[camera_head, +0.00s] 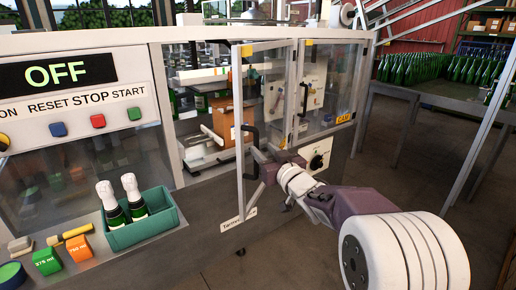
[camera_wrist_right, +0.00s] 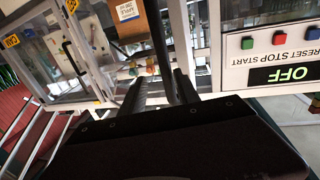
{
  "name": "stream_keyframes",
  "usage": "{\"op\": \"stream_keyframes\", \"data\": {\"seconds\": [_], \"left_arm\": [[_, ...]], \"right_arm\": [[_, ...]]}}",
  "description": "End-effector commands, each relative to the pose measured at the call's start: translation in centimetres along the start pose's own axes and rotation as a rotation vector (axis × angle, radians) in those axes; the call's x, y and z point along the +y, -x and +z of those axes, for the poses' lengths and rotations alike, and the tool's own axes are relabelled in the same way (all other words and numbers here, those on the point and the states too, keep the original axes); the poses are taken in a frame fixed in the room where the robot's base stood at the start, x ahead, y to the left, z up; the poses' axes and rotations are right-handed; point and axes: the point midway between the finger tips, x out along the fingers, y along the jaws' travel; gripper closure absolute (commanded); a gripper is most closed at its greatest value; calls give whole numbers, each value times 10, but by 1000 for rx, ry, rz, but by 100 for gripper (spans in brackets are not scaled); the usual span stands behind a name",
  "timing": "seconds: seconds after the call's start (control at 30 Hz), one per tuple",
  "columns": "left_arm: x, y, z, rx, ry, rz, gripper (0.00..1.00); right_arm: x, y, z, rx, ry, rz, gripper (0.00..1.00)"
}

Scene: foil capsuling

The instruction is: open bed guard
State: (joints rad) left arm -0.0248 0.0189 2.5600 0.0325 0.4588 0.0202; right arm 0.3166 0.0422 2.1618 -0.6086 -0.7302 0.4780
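The bed guard is a clear hinged panel in a pale frame (camera_head: 240,75) on the machine's front. In the head view it stands swung outward, with an opening to its left. Its black handle (camera_head: 248,138) is on the free-edge side. My right gripper (camera_head: 260,163) is at the panel's lower part, close to the handle's lower end. In the right wrist view my right gripper (camera_wrist_right: 160,88) has its two dark fingers apart. A dark bar (camera_wrist_right: 159,35) lies just beyond them; I cannot tell whether they touch it. My left gripper is not in view.
A second clear guard panel (camera_head: 328,85) with a yellow label is to the right. The control panel (camera_head: 75,90) reads OFF. A green crate (camera_head: 150,232) with two bottles stands on the front ledge. A table (camera_head: 425,95) of green bottles is at back right. Floor between is clear.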

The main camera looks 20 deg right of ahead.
Motion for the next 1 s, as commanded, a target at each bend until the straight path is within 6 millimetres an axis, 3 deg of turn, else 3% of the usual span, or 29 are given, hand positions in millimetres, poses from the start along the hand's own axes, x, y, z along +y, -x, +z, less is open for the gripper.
{"op": "stream_keyframes", "data": {"seconds": [0.53, 1.0], "left_arm": [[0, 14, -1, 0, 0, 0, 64], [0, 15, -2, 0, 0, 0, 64]], "right_arm": [[23, 40, -1, 0, 0, 2, 62], [24, 44, 0, 0, 0, 0, 62]]}}
